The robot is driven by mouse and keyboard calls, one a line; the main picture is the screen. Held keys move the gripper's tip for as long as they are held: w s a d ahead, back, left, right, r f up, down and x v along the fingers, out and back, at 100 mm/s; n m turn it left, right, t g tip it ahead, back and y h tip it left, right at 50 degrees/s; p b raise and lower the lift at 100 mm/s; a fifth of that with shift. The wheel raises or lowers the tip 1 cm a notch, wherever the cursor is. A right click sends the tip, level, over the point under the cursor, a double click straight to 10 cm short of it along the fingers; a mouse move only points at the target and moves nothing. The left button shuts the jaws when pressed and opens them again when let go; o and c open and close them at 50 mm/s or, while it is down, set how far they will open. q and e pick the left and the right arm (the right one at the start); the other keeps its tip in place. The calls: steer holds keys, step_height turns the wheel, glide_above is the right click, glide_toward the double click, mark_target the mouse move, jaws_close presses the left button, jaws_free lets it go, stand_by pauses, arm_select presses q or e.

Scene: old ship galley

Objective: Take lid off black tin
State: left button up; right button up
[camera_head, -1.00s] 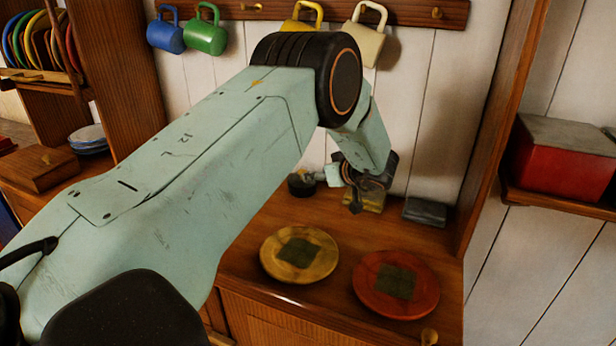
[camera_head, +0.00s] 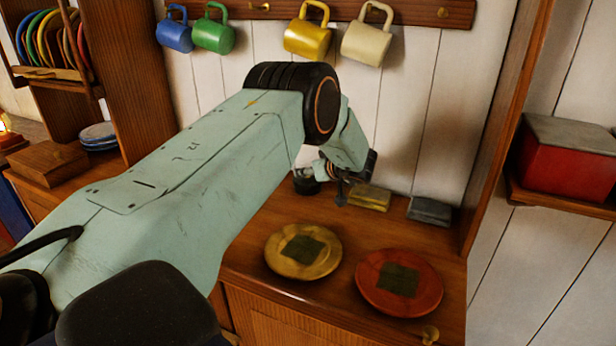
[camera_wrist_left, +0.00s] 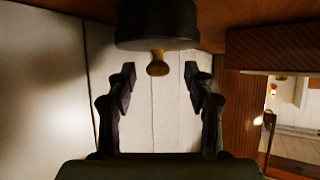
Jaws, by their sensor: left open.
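The black tin (camera_head: 306,187) stands at the back of the wooden counter, partly hidden by my left arm in the head view. In the left wrist view, which looks upside down, the black tin (camera_wrist_left: 157,22) is at the top, with a brass-coloured knob (camera_wrist_left: 157,66) on its lid. My left gripper (camera_wrist_left: 160,74) is open and empty, with one finger on either side of the knob in the picture. I cannot tell how far apart in depth they are. In the head view the fingers are mostly hidden behind the wrist. My right gripper is not in view.
A yellow tin (camera_head: 369,198) and a grey tin (camera_head: 430,210) stand right of the black tin. A yellow plate (camera_head: 285,268) and a red plate (camera_head: 370,290), each with a dark green square, lie in front. Mugs hang on the wall above. A wooden upright (camera_head: 505,125) bounds the right.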

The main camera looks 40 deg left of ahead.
arm_select(q)
steer(key=shift+w+a+f, duration=0.15)
steer(key=shift+a+f, duration=0.05)
steer(key=shift+c, duration=0.4)
steer(key=shift+d+r, duration=0.2)
steer(key=shift+d, duration=0.05)
steer(key=c, duration=0.6)
steer(key=shift+f, duration=0.15)
jaws_close()
